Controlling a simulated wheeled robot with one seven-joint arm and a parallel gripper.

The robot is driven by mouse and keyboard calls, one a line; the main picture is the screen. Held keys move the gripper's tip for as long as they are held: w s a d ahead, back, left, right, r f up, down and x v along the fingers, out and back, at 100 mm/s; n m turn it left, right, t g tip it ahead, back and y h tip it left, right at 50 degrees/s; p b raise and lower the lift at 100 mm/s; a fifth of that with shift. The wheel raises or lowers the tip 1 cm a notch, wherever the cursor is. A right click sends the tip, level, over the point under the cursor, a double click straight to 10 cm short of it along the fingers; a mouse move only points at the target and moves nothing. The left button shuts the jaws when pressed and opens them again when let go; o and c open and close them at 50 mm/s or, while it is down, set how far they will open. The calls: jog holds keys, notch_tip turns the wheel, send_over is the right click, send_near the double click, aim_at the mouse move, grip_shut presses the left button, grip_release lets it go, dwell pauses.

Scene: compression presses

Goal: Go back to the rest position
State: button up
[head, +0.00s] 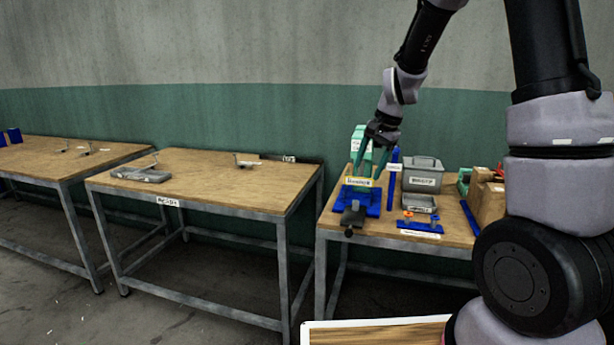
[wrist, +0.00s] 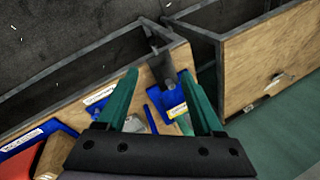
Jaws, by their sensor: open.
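My gripper (head: 375,160) is over the left part of the right-hand table, at a blue press (head: 365,203) with a dark handle at its front. In the wrist view my gripper (wrist: 162,85) shows two green fingers spread apart with nothing held between them. Beyond the fingers, the blue press (wrist: 178,95) shows with its dark bar and a yellow label. The right finger hides part of it, and I cannot tell whether they touch.
The right table (head: 350,230) also holds a grey bin (head: 422,175), a small grey tray (head: 418,203), a blue fixture (head: 420,226) and brown boxes (head: 488,200). The middle table (head: 220,185) carries a grey tray (head: 140,174). A gap separates these tables.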

jog(key=s+d+r+n+t, duration=0.2)
jog(key=s+d+r+n, duration=0.15)
jog(key=s+r, duration=1.05)
jog(key=s+d+r+n+t, duration=0.1)
jog(key=s+r, duration=0.3)
jog(key=s, duration=0.6)
jog(key=shift+s+d+r+t, duration=0.35)
jog(key=shift+d+t, duration=0.25)
